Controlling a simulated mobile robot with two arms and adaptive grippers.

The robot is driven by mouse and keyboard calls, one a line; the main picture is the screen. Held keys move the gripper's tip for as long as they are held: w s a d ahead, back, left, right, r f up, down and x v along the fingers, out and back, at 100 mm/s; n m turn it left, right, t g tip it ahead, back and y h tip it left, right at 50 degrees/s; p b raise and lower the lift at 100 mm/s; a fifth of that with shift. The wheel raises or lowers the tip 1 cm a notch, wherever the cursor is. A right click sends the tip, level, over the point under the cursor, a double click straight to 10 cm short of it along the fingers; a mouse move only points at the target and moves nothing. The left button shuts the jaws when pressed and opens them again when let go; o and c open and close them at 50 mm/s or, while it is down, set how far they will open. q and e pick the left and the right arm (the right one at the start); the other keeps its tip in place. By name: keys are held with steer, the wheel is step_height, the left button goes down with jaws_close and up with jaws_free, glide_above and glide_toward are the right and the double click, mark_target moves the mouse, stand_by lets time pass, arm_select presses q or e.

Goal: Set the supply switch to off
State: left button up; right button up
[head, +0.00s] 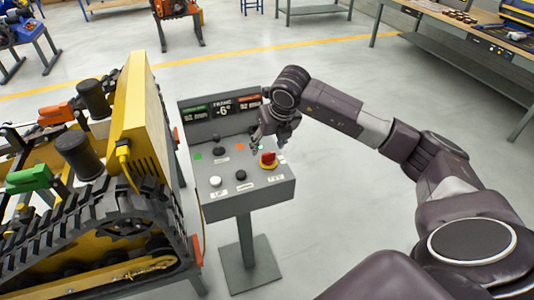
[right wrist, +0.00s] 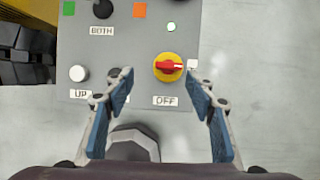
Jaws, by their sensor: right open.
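The supply switch is a red rotary handle on a yellow round base (head: 268,160) at the right of the grey control panel (head: 247,199). In the right wrist view the switch (right wrist: 168,67) has its red handle lying sideways, with a small white mark at its right and an OFF label (right wrist: 166,101) below. My right gripper (head: 267,143) is open above the panel at the switch. In the right wrist view its fingers (right wrist: 159,76) are apart on either side of the switch, with no visible contact. My left gripper is out of view.
A white button (right wrist: 79,73) and a black knob (right wrist: 103,8) are on the panel. The panel's display (head: 222,110) reads -6°. A yellow tracked machine (head: 135,115) stands close at the left.

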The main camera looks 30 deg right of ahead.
mark_target(269, 154)
steer(key=x, duration=0.2)
steer(key=d+p+x, duration=0.1)
steer(key=x, duration=0.2)
steer(key=p+x, duration=0.1)
steer(key=x, duration=0.1)
steer(key=shift+d+f, duration=0.25)
steer(key=shift+c, duration=0.7)
steer(key=c, duration=1)
